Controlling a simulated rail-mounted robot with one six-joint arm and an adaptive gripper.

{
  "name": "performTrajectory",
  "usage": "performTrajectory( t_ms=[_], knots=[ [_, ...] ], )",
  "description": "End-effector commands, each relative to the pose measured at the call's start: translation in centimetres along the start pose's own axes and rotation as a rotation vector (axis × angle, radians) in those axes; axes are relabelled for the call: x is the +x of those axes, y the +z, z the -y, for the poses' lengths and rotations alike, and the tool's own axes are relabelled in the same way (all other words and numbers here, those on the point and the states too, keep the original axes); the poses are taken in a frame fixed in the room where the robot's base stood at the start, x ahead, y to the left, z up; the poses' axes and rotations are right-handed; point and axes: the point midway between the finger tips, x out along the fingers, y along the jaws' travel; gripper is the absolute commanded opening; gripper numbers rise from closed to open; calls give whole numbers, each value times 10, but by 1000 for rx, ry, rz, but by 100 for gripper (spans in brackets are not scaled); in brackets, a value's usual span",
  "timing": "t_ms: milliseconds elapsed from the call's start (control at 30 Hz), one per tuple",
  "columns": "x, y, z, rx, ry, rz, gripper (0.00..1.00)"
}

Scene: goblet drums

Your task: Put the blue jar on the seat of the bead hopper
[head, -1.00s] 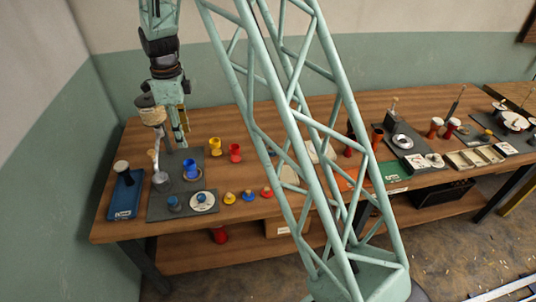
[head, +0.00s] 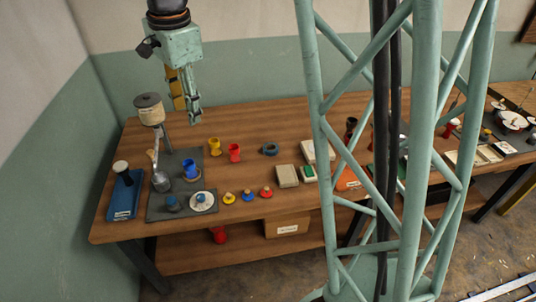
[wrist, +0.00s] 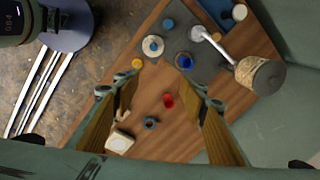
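The blue jar (head: 190,168) stands upright, open end up, on a round base (head: 192,179) on the grey mat. It also shows in the wrist view (wrist: 184,62). The bead hopper (head: 149,108) is a pale drum with a dark lid on a post, with a metal arm and cup (head: 161,182) left of the jar; its drum shows in the wrist view (wrist: 262,76). I cannot tell whether the round base is the hopper's seat. My gripper (head: 190,112) is open and empty, above the table and apart from the jar; its fingers spread wide in the wrist view (wrist: 160,82).
Yellow (head: 229,198), blue (head: 248,196) and red (head: 266,192) lids lie in front. A white disc (head: 203,202) sits on the mat. A blue tray (head: 124,200) is at left.

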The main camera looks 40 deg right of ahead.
Motion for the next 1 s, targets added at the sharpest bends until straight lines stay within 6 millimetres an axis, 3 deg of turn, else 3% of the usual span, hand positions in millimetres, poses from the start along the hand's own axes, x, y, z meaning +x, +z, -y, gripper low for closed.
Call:
performTrajectory(
  t_ms=[400,1000],
  knots=[
    [-62,9,-62,-267,-41,-12,39],
    [-126,21,-161,-648,-93,-48,39]
  ],
)
